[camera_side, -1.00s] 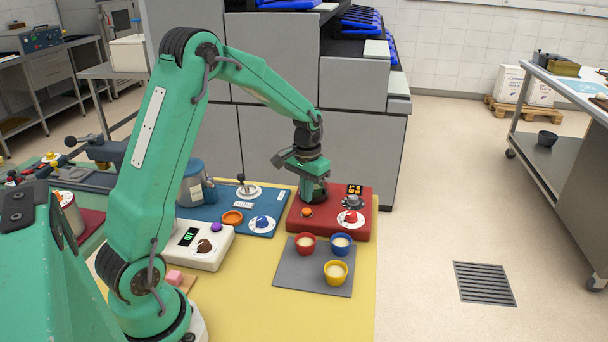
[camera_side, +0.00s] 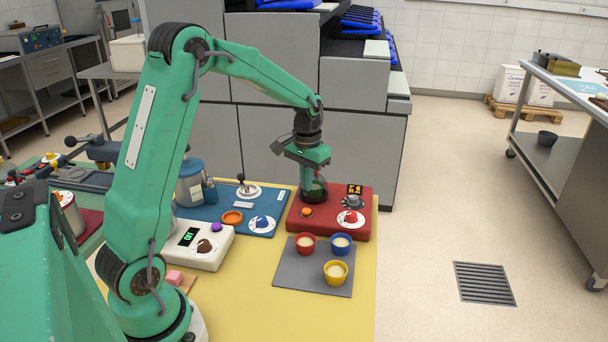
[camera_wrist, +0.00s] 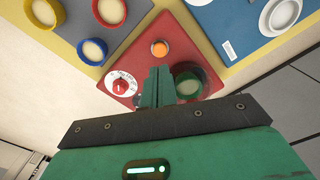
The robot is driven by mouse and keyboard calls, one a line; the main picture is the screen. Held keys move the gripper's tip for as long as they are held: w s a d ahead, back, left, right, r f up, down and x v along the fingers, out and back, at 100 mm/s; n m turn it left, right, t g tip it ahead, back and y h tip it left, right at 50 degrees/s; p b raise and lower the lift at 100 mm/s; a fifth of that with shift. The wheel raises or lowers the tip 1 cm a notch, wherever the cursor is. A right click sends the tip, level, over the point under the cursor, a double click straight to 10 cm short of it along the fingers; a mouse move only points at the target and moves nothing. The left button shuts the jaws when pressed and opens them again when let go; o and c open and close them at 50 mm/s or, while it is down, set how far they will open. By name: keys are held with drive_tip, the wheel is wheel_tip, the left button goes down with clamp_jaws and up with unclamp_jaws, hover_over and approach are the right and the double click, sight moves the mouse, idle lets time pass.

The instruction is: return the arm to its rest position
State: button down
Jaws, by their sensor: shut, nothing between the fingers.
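My gripper (camera_side: 313,190) is at the end of my green arm, pointing down over the back part of the red control box (camera_side: 338,229). In the wrist view my gripper (camera_wrist: 158,85) shows its two fingers together, with nothing between them. The red box (camera_wrist: 152,49) lies below it, with an orange button (camera_wrist: 159,48), a white dial with a red knob (camera_wrist: 121,84) and a dark round part with a green rim. In the side view the gripper hides part of the box's back left. I cannot tell the exact gap between fingertips and box.
A grey mat (camera_side: 287,274) with red (camera_side: 306,245), blue (camera_side: 341,244) and yellow (camera_side: 336,272) cups lies in front of the red box. A blue panel (camera_side: 226,214) and a white box (camera_side: 207,258) are to its left. A tall grey cabinet (camera_side: 362,150) stands close behind.

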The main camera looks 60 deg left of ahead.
drive_tip(key=shift+r, duration=0.1)
drive_tip(key=s+d+r+m+t, duration=0.1)
drive_tip(key=s+d+r+t, duration=0.2)
drive_tip(key=s+d+r, duration=0.7)
drive_tip(key=s+d+r+m+t, duration=0.2)
drive_tip(key=s+d, duration=0.2)
drive_tip(key=s, duration=0.7)
drive_tip(key=shift+d+r+t, duration=0.25)
drive_tip(key=shift+d+t, duration=0.05)
drive_tip(key=shift+s, duration=0.1)
idle(0.6)
